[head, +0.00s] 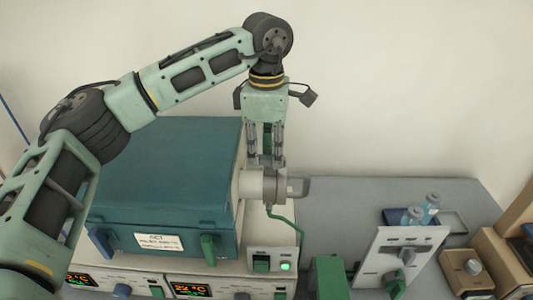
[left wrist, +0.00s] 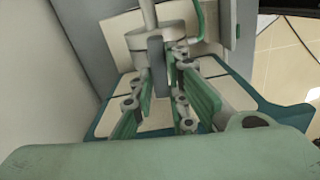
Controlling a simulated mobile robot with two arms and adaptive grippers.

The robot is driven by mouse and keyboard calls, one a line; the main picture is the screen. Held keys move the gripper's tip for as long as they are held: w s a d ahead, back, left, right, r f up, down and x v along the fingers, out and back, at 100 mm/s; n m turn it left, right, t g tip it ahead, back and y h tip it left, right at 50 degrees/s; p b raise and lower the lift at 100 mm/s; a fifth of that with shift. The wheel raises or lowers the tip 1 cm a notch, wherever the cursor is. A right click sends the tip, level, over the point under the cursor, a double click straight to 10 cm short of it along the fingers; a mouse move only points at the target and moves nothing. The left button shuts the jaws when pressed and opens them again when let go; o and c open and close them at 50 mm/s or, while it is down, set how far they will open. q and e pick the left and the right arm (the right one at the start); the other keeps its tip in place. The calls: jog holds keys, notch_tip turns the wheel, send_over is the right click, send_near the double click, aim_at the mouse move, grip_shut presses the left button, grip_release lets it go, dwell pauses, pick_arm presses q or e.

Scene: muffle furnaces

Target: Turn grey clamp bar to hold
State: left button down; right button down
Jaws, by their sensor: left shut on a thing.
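My left gripper (head: 267,160) reaches down from above at the right side of a teal muffle furnace (head: 165,165). A round pale grey fitting (head: 252,185) sticks out from that side, with grey clamp parts (head: 282,188) at its outer end. In the left wrist view, the left gripper (left wrist: 159,80) has its green-padded fingers on either side of a grey clamp bar (left wrist: 156,58) and is shut on it. The bar stands in front of the round fitting (left wrist: 165,37). The fingertips partly hide the bar. My right gripper is not in view.
Below are control units with lit displays (head: 190,290) and a switch box with a green light (head: 272,261).

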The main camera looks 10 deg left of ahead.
aim_at(267, 157)
pick_arm(q)
jog(key=shift+r+n, duration=0.15)
jog(key=shift+n, duration=0.45)
jog(key=c, duration=1.7)
grip_release()
notch_tip(267, 157, up, 12)
jog(key=shift+f, duration=0.1)
